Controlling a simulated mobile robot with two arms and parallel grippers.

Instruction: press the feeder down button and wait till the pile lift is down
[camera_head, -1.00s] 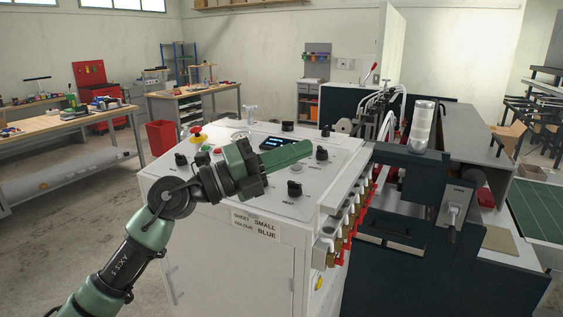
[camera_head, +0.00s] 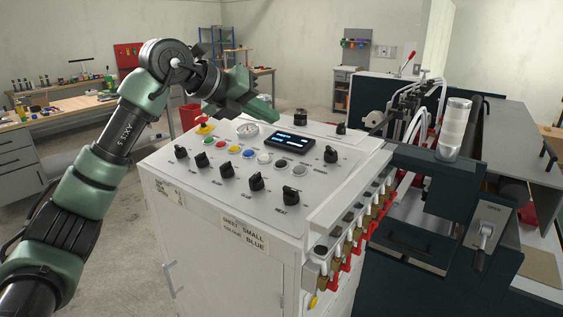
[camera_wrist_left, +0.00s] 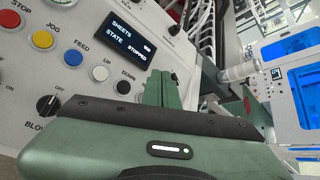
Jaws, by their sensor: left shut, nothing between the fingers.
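The control panel (camera_head: 200,165) tops a white cabinet. Its row of buttons runs green, red, yellow, blue, white, then dark grey. The down button (camera_head: 281,162) is the dark one right of the white one; in the left wrist view it (camera_wrist_left: 124,88) sits under the label DOWN. My left gripper (camera_head: 266,109) is shut and empty, raised above the panel's far side, apart from the button. Its fingers (camera_wrist_left: 162,88) show right of the button in the left wrist view. The display (camera_wrist_left: 133,37) reads STOPPED. I cannot make out the pile lift. My right gripper is not in view.
Several black knobs (camera_head: 256,181) stand along the panel's front. Dark machinery with a clear cylinder (camera_head: 454,128) stands at right. A workbench (camera_head: 60,110) is at far left.

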